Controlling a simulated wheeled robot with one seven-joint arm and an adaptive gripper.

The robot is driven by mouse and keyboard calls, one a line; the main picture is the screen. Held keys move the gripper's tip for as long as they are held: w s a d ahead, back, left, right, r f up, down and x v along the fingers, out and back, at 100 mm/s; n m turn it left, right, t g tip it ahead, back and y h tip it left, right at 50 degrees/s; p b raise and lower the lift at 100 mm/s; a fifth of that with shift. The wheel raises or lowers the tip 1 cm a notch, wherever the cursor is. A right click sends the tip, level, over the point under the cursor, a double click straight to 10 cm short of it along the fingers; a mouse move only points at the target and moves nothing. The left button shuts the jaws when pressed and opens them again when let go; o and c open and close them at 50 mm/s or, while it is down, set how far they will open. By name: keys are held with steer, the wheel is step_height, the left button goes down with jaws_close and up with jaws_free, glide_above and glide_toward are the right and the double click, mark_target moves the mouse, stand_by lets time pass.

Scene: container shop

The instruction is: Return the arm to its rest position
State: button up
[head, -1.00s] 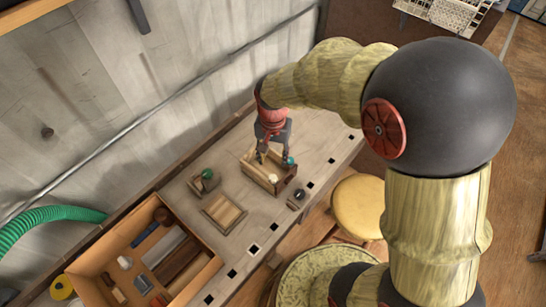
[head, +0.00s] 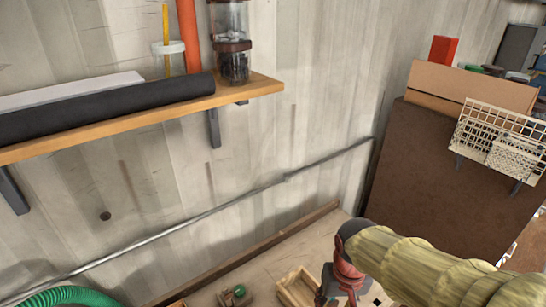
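My arm (head: 425,265) enters the head view from the lower right and reaches left over the workbench. My gripper (head: 330,296) hangs at the bottom edge, at the right side of a wooden box (head: 294,288). Its fingertips are at or past the frame edge, so I cannot tell whether it is open or shut, or whether it touches the box.
A small object with a green ball (head: 239,291) sits left of the box on the workbench (head: 318,246). A wall shelf (head: 150,115) holds jars and a black roll. A brown cabinet (head: 425,165) with a wire basket (head: 497,138) stands right. A green hose (head: 65,296) lies lower left.

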steer(key=s+d+r+t+b, duration=0.1)
steer(key=s+d+r+t, duration=0.1)
steer(key=r, duration=0.3)
steer(key=s+d+r+t+b, duration=0.1)
steer(key=s+d+r+t, duration=0.1)
steer(key=s+r, duration=0.3)
steer(key=shift+r+t, duration=0.35)
steer(key=shift+t, duration=0.05)
steer(key=shift+s+d, duration=0.1)
